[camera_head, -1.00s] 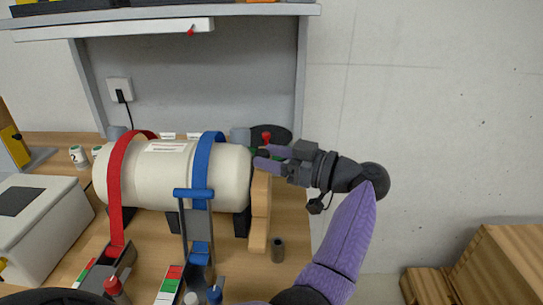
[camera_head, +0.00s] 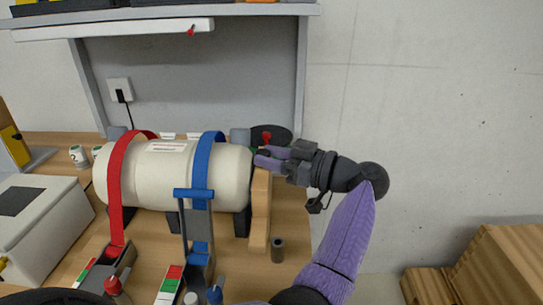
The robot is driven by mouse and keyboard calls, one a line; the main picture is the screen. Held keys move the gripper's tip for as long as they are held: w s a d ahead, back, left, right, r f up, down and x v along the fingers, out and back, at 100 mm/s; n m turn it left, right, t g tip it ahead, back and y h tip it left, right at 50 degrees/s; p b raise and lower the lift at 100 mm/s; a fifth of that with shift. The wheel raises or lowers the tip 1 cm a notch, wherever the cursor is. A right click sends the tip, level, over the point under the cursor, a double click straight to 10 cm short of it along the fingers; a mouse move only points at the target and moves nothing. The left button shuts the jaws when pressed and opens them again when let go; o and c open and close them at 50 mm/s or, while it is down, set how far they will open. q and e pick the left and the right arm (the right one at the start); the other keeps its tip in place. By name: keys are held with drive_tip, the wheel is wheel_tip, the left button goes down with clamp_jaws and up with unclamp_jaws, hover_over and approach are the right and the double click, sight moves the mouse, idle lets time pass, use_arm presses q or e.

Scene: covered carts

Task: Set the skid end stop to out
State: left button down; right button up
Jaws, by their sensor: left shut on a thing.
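The white cylinder (camera_head: 178,185) lies level on its skid, with a red strap (camera_head: 114,190) and a blue strap (camera_head: 201,170) over it. The upright wooden board (camera_head: 260,210) at its right end looks like the skid end stop. My right gripper is not in view.
A dark device with a red knob (camera_head: 267,136) stands just behind the fingers. A small dark cup (camera_head: 278,250) stands in front of the board. A grey shelf (camera_head: 160,12) hangs above. Wooden crates (camera_head: 500,265) stand at lower right.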

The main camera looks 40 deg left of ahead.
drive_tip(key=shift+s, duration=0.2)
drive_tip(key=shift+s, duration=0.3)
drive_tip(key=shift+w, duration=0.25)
use_arm(q)
drive_tip(key=w+d, duration=0.3)
drive_tip(key=d, duration=0.1)
drive_tip(key=shift+w, duration=0.2)
drive_tip(key=c, duration=0.6)
unclamp_jaws()
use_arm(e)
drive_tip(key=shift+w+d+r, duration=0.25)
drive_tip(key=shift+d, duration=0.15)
